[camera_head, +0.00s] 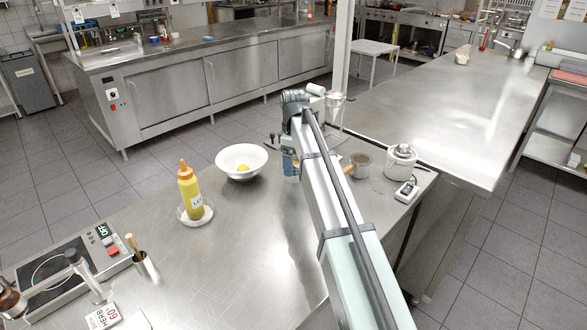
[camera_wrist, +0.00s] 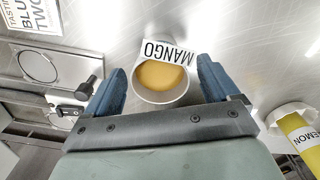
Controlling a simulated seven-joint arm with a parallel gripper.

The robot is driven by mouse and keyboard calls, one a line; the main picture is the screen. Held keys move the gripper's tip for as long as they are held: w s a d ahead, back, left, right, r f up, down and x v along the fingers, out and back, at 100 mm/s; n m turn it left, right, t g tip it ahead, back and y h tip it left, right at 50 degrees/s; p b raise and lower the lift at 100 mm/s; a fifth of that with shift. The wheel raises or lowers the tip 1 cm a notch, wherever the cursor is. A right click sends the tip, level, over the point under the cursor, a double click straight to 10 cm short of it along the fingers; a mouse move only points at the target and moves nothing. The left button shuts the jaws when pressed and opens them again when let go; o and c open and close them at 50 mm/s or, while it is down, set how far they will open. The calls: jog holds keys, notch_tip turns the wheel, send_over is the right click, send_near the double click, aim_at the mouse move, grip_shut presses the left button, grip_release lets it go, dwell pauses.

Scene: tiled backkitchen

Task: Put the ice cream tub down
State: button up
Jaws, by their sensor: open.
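The ice cream tub (camera_wrist: 160,97) is a round whitish tub with orange-yellow contents, standing upright on the steel counter in the wrist view. A white label reading MANGO (camera_wrist: 168,52) is at its far rim. My gripper (camera_wrist: 160,75) is open, with one blue finger on each side of the tub and visible gaps between fingers and tub. In the head view my gripper (camera_head: 289,160) is low over the counter (camera_head: 240,240), and my arm hides most of it and the tub.
A yellow squeeze bottle (camera_head: 190,190) stands in a white dish to the left, labelled LEMON in the wrist view (camera_wrist: 305,145). A white bowl (camera_head: 241,172) is nearer my gripper. A small brown pot (camera_head: 361,165) and a white lidded appliance (camera_head: 401,162) stand right.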

notch_tip(320, 180, up, 9)
jog(key=shift+f, duration=0.2)
dwell(0.4)
